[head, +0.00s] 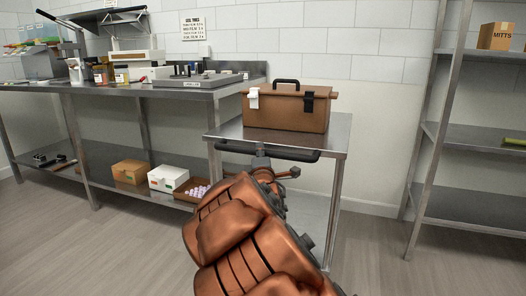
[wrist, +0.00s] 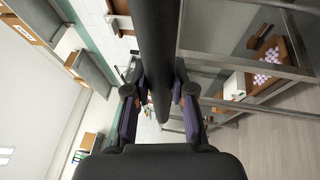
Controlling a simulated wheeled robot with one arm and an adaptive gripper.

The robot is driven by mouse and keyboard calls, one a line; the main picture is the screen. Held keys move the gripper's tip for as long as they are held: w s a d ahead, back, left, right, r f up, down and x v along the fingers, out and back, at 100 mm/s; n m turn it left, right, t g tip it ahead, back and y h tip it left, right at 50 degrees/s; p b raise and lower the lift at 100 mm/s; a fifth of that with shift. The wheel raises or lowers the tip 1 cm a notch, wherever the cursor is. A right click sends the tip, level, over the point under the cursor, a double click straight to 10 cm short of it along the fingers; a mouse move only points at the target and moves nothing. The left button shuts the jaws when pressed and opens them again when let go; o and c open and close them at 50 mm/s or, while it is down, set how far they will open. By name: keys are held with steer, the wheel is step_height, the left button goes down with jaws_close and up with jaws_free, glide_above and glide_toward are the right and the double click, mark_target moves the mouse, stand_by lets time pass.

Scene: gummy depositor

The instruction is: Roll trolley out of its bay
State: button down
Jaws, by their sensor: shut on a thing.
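The trolley (head: 336,148) is a metal cart with a flat top and thin legs, standing beside the right end of the long bench. A black handle bar (head: 240,148) runs along its near edge. A brown lidded box (head: 285,112) with a black handle and latches sits on its top. My gripper (head: 262,160) is at the middle of the handle bar. In the wrist view, the dark bar (wrist: 152,50) passes between the two fingers of my gripper (wrist: 158,100), which is shut on it. My arm hides part of the trolley's lower half.
The long steel bench (head: 150,90) stands left of the trolley, with trays and equipment on top. Its lower shelf holds a cardboard box (head: 131,172), a white box (head: 168,178) and a tray of pale balls. A metal shelf rack (head: 465,205) stands right. The floor (head: 90,250) at front left is clear.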

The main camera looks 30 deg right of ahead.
steer(key=shift+s+a, duration=0.65)
steer(key=shift+a, duration=0.15)
steer(key=c, duration=1)
jaws_free()
